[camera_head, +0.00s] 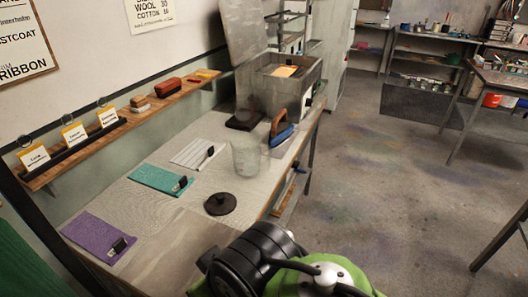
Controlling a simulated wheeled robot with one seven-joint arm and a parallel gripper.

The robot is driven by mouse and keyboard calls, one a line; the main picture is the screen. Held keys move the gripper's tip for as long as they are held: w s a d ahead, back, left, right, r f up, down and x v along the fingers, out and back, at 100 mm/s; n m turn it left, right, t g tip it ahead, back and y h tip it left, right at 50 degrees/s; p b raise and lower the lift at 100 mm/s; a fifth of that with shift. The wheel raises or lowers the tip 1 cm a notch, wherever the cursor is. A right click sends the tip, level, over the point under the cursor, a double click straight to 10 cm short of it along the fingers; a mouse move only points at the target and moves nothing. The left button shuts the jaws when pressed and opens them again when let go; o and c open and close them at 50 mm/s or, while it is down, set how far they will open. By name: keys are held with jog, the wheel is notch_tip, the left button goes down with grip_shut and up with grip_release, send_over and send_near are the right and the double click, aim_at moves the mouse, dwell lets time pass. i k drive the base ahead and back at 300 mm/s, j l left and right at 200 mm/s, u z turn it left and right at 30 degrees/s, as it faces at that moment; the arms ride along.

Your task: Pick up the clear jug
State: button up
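The clear jug (246,157) stands upright on the grey worktable, toward its right edge. It is see-through and faint against the tabletop, so a handle or spout cannot be made out. It looks empty. My black and green arm shows at the bottom centre, in front of the table and well apart from the jug. My gripper's fingers are not in view.
A dark round lid (220,203) lies in front of the jug. A clothes iron (281,130) stands close behind it, near a grey open-lidded box (280,80). Purple (97,238), teal (160,178) and white (196,154) cloths lie left.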

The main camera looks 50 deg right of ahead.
aim_at(246, 145)
jog(key=z, duration=1.25)
